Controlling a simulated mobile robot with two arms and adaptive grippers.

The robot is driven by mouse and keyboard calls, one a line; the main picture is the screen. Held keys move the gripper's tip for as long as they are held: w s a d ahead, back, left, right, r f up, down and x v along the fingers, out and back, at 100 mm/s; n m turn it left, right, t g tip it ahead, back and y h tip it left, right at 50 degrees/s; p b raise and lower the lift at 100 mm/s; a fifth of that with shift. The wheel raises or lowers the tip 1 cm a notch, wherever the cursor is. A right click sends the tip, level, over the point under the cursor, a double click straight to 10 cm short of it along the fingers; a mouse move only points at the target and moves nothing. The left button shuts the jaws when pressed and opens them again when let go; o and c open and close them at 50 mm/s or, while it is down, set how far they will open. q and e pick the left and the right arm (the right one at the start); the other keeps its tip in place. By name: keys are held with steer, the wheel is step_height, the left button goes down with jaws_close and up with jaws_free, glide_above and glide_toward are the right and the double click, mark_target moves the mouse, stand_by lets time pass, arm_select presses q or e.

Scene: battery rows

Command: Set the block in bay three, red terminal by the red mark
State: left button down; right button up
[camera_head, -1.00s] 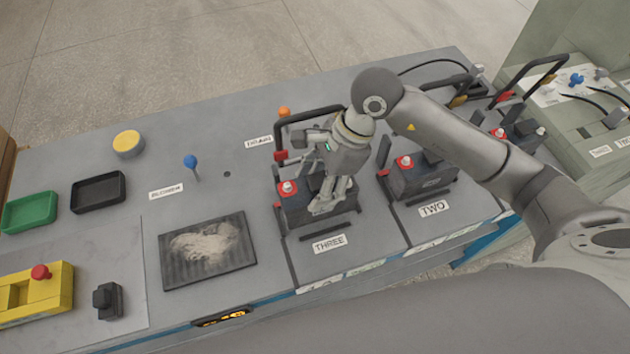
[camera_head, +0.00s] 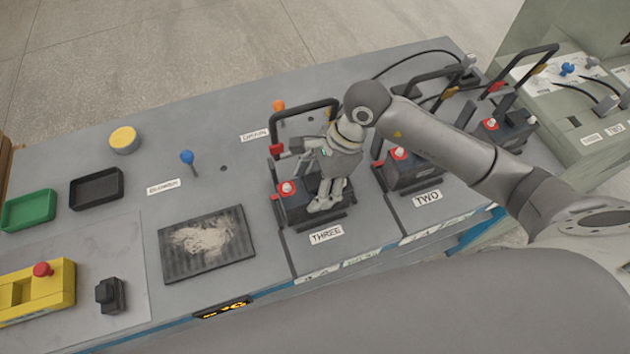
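The dark block (camera_head: 296,208) sits in the bay labelled THREE (camera_head: 326,235), and looks level. Its red terminal (camera_head: 287,188), with a pale post, is at its left end. A small red patch (camera_head: 275,195) shows close beside that left end, perhaps the red mark. My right gripper (camera_head: 327,203) points down onto the right part of the block, with its fingers at the block's top. The gripper hides the block's middle and much of its right end, so I cannot tell whether the fingers are closed on it. My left gripper is out of view.
A black bar with a red end (camera_head: 277,149) stands up behind bay three. Another block (camera_head: 415,175) is in bay TWO, under my forearm. Left of bay three lie a dark ribbed mat (camera_head: 180,268), a blue knob (camera_head: 187,157) and a black tray (camera_head: 97,187).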

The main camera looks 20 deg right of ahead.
mark_target(319, 179)
steer(key=shift+r, duration=0.1)
steer(key=shift+w+d+r, duration=0.1)
steer(key=shift+r, duration=0.05)
steer(key=b+v, duration=0.2)
steer(key=shift+d+r, duration=0.25)
steer(key=shift+d, duration=0.05)
steer(key=d+b, duration=0.3)
steer(key=d, duration=0.8)
steer(key=shift+d, duration=0.35)
steer(key=shift+w, duration=0.15)
steer(key=o, duration=0.7)
steer(key=shift+o, duration=0.2)
